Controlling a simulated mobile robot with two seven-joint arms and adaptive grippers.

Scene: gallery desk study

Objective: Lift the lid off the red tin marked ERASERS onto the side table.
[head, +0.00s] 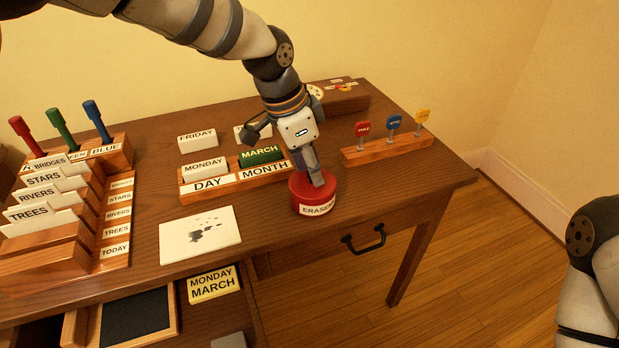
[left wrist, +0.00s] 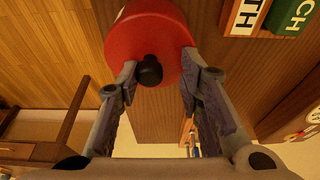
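The red tin marked ERASERS (head: 316,201) stands on the desk near its front edge. Its round red lid (left wrist: 160,25) with a black knob (left wrist: 149,70) shows in the left wrist view. My left gripper (head: 316,178) is over the tin, pointing down and hiding part of its top. The right gripper is out of view; only part of my right arm shows at the right edge.
Close behind the tin is the DAY and MONTH holder (head: 238,180) with a green MARCH block (head: 262,155). A rack with coloured tags (head: 388,148) stands to the right. A white card (head: 200,234) lies left of the tin. Floor (head: 480,260) is open at right.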

